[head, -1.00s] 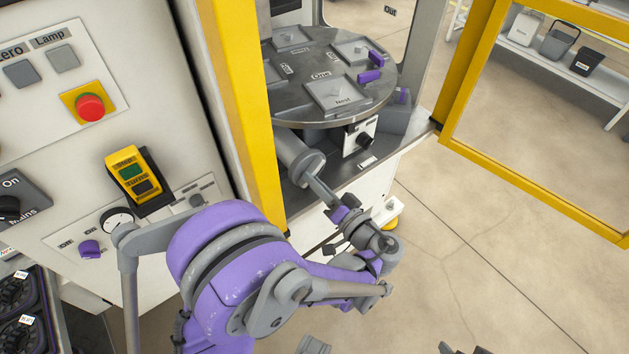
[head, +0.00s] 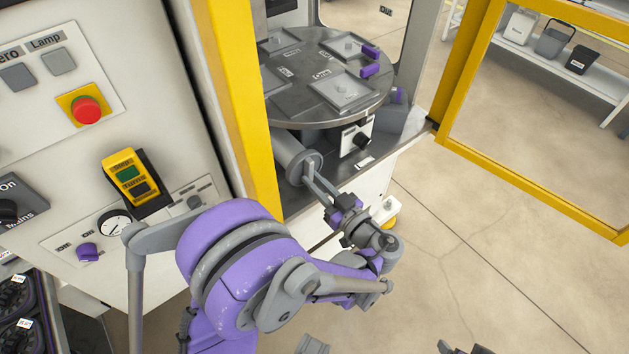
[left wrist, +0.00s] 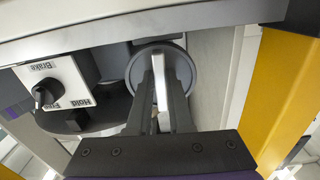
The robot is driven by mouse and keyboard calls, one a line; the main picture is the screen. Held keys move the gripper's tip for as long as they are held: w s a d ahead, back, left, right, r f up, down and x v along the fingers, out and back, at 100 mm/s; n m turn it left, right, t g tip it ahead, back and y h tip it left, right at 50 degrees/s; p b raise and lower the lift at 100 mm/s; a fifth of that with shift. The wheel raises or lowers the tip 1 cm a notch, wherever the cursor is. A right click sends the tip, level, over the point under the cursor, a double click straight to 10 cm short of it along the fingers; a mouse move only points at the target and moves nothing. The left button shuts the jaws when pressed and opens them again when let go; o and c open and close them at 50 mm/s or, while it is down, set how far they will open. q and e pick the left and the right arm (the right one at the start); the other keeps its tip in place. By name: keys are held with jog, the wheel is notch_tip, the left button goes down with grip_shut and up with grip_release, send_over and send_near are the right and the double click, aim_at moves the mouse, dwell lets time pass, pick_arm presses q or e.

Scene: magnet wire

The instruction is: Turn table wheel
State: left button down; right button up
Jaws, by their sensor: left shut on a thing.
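The round metal turntable (head: 322,108) carries several square plates with small knobs. Below its front edge, a grey hand wheel (head: 305,166) sits on the end of a thick grey cylinder. My left gripper (head: 312,174) reaches up to the wheel's face from the lower right. In the left wrist view its dark fingers (left wrist: 159,82) are shut on a pale handle bar (left wrist: 162,88) in front of the wheel's round disc (left wrist: 137,68). The fingers partly cover the wheel.
A brake/hold selector knob (head: 361,140) sits right of the wheel; it also shows in the left wrist view (left wrist: 42,96). A yellow post (head: 245,110) stands close left of the wheel. An open yellow-framed door (head: 460,85) is at right. Floor is clear in front.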

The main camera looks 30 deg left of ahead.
pick_arm(q)
jog(key=shift+n, duration=0.3)
jog(key=c, duration=0.8)
grip_release()
jog(key=v, duration=1.1)
jog(key=shift+w, duration=0.1)
